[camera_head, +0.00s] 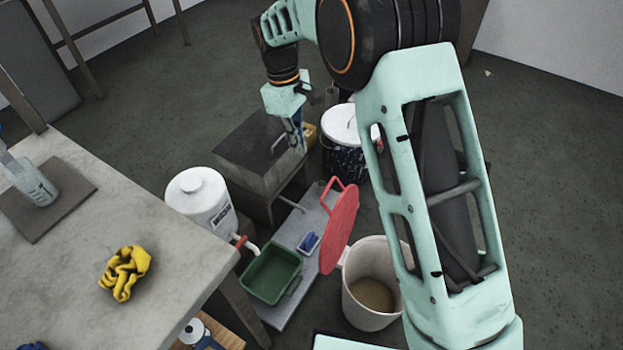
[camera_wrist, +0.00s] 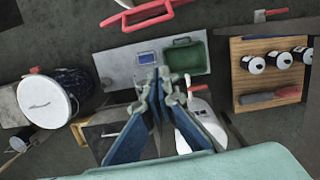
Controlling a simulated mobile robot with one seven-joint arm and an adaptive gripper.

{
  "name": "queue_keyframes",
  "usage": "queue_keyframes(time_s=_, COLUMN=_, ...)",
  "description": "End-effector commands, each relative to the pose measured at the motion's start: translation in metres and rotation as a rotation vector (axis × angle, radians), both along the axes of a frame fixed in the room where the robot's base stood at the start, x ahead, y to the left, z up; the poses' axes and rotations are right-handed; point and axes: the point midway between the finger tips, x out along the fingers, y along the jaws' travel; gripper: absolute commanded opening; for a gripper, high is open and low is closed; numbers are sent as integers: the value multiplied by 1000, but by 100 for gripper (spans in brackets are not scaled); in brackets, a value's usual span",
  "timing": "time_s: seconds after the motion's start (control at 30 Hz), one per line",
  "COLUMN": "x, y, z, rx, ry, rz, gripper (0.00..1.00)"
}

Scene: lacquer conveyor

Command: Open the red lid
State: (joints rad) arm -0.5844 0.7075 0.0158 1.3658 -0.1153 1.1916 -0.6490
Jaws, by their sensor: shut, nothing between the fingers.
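The red lid (camera_head: 342,228) stands steeply raised at the left rim of a cream bucket (camera_head: 370,308), whose mouth is uncovered and shows a brownish content. A red handle (camera_head: 338,192) sticks up at the lid's upper end. In the wrist view, a red handle-like part (camera_wrist: 150,16) shows at the top edge; the rest of the lid there is cut off. My gripper (camera_head: 299,147) is over the dark grey box, apart from the lid, up and left of it. In the wrist view, my gripper (camera_wrist: 158,80) has its fingertips together, shut and empty.
A dark grey box (camera_head: 245,150), a lidded paint bucket (camera_head: 343,160) and a white dispenser (camera_head: 205,205) stand nearby. A green tray (camera_head: 270,272) and blue item (camera_head: 308,243) rest on a grey board (camera_head: 300,225). A table (camera_head: 60,290) holds yellow gloves (camera_head: 125,272).

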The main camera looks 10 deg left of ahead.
Motion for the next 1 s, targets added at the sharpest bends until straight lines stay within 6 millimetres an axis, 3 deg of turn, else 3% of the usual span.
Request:
queue_keyframes(time_s=0.13, x=1, y=-2, z=-9, rx=-9, ry=-1, rz=25, gripper=0)
queue_keyframes(time_s=0.27, x=-1, y=-5, z=-29, rx=-9, ry=1, rz=22, gripper=0)
queue_keyframes(time_s=0.6, x=-4, y=-16, z=-102, rx=-9, ry=1, rz=19, gripper=0)
queue_keyframes(time_s=0.8, x=-10, y=-42, z=-101, rx=-6, ry=-2, rz=17, gripper=0)
queue_keyframes(time_s=1.0, x=-13, y=-53, z=-102, rx=-5, ry=-2, rz=19, gripper=0)
